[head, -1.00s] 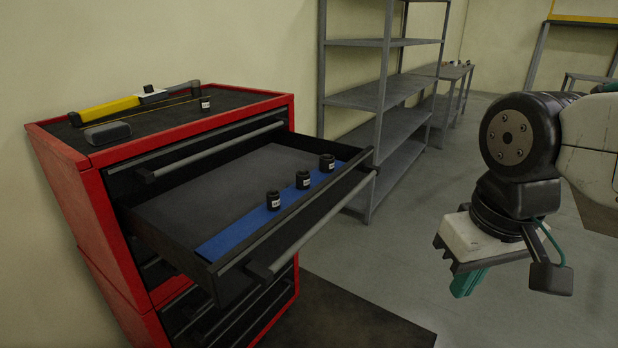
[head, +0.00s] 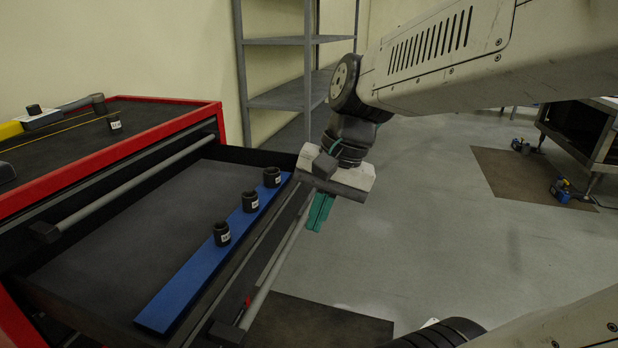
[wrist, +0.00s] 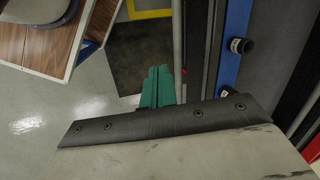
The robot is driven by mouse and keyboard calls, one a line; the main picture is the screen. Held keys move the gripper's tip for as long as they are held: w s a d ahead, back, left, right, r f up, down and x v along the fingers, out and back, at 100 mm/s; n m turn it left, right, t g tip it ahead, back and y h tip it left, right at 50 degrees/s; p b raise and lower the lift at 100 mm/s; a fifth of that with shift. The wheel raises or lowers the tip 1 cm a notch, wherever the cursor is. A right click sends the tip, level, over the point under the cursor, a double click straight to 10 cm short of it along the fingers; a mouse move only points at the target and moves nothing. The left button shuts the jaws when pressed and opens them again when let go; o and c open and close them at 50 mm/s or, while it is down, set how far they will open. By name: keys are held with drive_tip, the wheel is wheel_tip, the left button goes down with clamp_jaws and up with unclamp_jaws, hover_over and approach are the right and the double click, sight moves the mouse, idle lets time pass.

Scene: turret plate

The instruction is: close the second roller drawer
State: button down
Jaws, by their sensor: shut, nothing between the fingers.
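The second roller drawer (head: 110,220) of the red cabinet (head: 200,115) is pulled out. Its grey bar handle (head: 265,290) runs along its front. In the drawer, a blue strip (head: 180,290) carries three black sockets (head: 250,201). My gripper (head: 318,212) has its green fingers shut and empty, pointing down just outside the drawer front, near the far end of the handle. In the wrist view the green fingers (wrist: 158,85) are together, left of the handle bar (wrist: 178,50). I cannot tell whether they touch it.
The drawer above (head: 130,185) is shut. Tools and a socket (head: 114,121) lie on the cabinet top. A grey shelf (head: 290,95) stands behind. A dark mat (head: 330,318) lies below the drawer. Open floor spreads to the right.

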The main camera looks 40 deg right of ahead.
drive_tip(key=w+d+m+t+y, duration=0.2)
drive_tip(key=w+d+m, duration=0.5)
drive_tip(key=w+m, duration=0.15)
drive_tip(key=m+t, duration=0.4)
drive_tip(key=m, duration=0.7)
approach(307, 187)
drive_tip(key=shift+y, duration=0.3)
drive_tip(key=x, duration=0.5)
drive_tip(key=shift+w+a+f, duration=0.1)
drive_tip(key=shift+w+f, duration=0.05)
drive_tip(key=shift+f, duration=0.25)
